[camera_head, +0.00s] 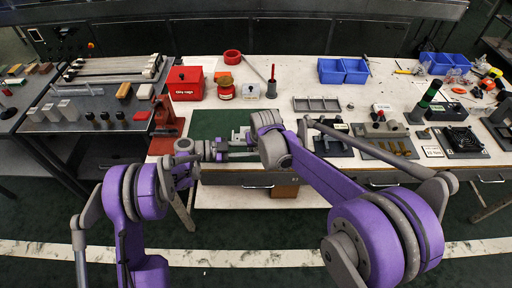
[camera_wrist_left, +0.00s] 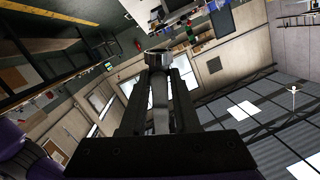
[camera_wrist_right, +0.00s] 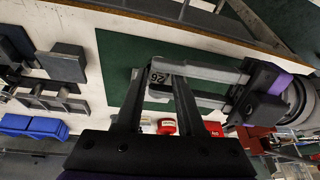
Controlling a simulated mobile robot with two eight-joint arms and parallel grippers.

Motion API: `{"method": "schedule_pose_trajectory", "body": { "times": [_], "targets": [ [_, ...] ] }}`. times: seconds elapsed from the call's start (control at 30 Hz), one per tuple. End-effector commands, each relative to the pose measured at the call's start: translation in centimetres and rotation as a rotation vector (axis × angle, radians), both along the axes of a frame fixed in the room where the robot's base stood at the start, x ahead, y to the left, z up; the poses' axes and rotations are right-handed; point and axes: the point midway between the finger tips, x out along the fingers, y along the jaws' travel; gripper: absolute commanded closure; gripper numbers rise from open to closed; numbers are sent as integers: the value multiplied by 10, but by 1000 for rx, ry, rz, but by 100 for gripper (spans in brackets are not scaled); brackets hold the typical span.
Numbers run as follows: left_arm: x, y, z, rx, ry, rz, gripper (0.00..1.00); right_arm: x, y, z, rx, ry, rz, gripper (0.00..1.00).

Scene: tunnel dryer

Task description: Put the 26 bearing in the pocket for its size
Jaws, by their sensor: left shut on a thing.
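The 26 bearing (camera_wrist_right: 157,76) is a small grey piece with "26" on its pale face in the right wrist view. My left gripper (camera_head: 232,148) is shut on it; its long grey fingers reach in from the right in the right wrist view. The bearing's end also shows at the fingertips in the left wrist view (camera_wrist_left: 157,56). My right gripper (camera_wrist_right: 158,78) looks open, its two dark fingers on either side of the bearing; contact cannot be told. A grey tray with several compartments (camera_head: 317,110) stands on the bench; which pocket fits cannot be read.
Both grippers are above a green mat (camera_head: 205,122) at the bench's front. A red box (camera_head: 185,83) and red jar (camera_head: 225,90) stand behind left; blue bins (camera_head: 343,71) stand behind right. Grey fixtures (camera_head: 385,143) crowd the right. Part of the mat is clear.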

Motion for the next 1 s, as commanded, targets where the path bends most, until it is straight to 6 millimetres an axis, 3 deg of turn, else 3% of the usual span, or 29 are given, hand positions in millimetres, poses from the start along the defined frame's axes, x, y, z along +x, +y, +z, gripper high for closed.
{"method": "schedule_pose_trajectory", "body": {
  "times": [0.03, 0.2, 0.33, 0.37, 0.53, 0.83, 1.0],
  "targets": [
    [0, 0, 0, 0, 0, 0, 100, 0, 0, 0, 1, 0, 0, 74],
    [0, -1, 0, 0, 0, 0, 100, 0, 1, 0, 2, 0, 1, 100],
    [0, -1, 0, 0, 0, -1, 100, -1, 2, 0, 4, 1, 2, 100],
    [0, -1, 0, 0, 0, -1, 67, -1, 2, 1, 4, 1, 2, 100],
    [0, -1, 0, 0, 0, -1, 36, -1, 2, 0, 3, 0, 1, 100],
    [0, 1, 0, 0, 0, 0, 35, 0, 1, 0, 1, 0, 0, 100],
    [-2, 16, 2, 0, 0, 2, 35, 0, 0, 0, 1, 0, 0, 100]
  ]
}}
